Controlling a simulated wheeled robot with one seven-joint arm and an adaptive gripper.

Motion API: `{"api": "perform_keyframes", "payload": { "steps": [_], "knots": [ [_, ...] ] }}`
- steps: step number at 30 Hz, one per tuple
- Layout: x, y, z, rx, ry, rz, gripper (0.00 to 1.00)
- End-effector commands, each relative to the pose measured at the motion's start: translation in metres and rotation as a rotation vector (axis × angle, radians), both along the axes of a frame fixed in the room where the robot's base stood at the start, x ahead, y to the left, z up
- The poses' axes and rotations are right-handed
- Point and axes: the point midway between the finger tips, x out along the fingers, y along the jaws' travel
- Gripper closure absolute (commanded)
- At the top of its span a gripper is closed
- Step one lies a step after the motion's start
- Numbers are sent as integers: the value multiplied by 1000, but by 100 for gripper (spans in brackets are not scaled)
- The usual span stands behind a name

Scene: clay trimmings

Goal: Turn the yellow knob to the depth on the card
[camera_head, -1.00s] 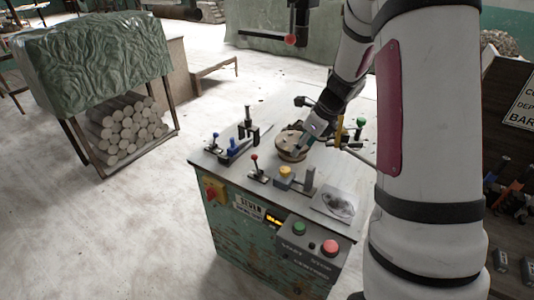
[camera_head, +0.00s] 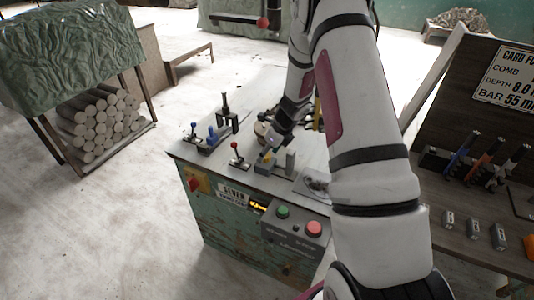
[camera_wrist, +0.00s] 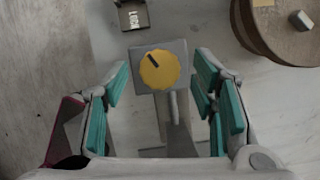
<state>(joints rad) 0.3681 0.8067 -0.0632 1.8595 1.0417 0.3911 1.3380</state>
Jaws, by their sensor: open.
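The yellow knob (camera_wrist: 160,69) sits on a grey block, and a dark mark on it points to the upper left in the wrist view. It also shows in the head view (camera_head: 267,157), close to my gripper. My gripper (camera_wrist: 160,80) is open, with one teal-padded finger on each side of the knob and a gap on both sides. The card (camera_head: 506,78) stands at the right in the head view.
The knob is on the top of a green machine (camera_head: 225,225) with a red lever (camera_head: 235,146), blue levers (camera_head: 212,132), a green button (camera_head: 282,212) and a red button (camera_head: 313,228). A round wooden piece (camera_wrist: 285,30) is near the right finger. Tools lie on the board at right.

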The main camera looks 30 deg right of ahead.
Motion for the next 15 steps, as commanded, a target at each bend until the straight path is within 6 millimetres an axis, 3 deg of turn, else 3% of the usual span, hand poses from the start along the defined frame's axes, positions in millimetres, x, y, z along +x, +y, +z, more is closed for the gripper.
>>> {"api": "perform_keyframes", "payload": {
  "steps": [13,15],
  "knots": [
    [4,2,-11,0,0,-2,48],
    [4,2,-11,0,0,-1,61]
  ]
}}
